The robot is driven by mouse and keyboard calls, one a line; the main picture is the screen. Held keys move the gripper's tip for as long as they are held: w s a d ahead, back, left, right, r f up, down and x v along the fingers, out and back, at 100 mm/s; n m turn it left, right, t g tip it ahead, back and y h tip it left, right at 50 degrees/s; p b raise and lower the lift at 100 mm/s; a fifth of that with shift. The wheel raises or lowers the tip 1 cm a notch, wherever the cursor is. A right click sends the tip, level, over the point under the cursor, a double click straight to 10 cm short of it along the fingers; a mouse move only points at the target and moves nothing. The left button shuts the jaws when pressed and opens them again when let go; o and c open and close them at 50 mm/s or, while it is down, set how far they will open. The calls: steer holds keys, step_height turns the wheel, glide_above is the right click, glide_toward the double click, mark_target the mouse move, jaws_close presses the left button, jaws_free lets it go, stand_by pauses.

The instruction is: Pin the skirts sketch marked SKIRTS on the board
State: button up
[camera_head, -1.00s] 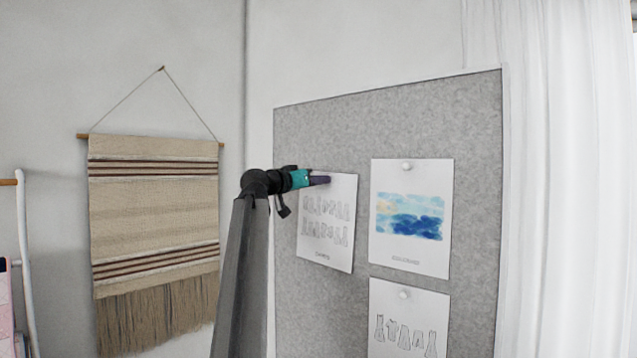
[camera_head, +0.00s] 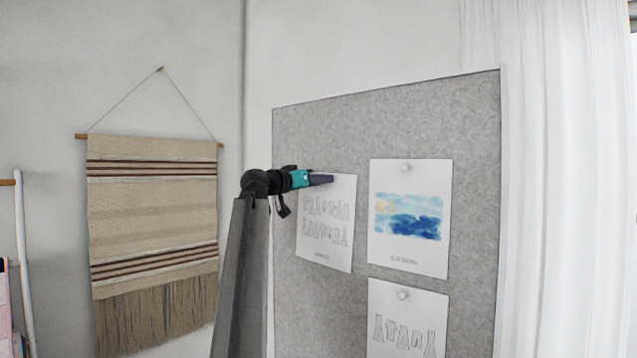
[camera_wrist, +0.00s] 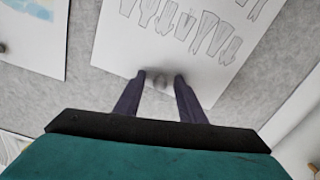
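The skirts sketch (camera_head: 325,225) is a white sheet with rows of grey garment drawings, flat or nearly flat against the grey board (camera_head: 335,120) at its left side. Its small caption is too blurred to read. My gripper (camera_head: 331,180) is at the sheet's top edge. In the wrist view the sketch (camera_wrist: 215,70) lies beyond the fingertips. My gripper (camera_wrist: 163,77) has its two purple fingers apart there, on either side of a small blurred grey pin (camera_wrist: 161,82) near the sheet's edge. The fingers do not appear to grip it.
A watercolour sheet (camera_head: 410,245) is pinned to the right of the sketch. A further garment sheet (camera_head: 408,310) is pinned below it. A woven hanging (camera_head: 155,215) is on the wall at left, and a white curtain (camera_head: 570,180) is at right.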

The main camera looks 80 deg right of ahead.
steer(key=b+v, duration=0.4)
steer(key=v, duration=0.9)
steer(key=shift+w+a, duration=0.2)
steer(key=shift+a, duration=0.1)
steer(key=shift+w+f, duration=0.1)
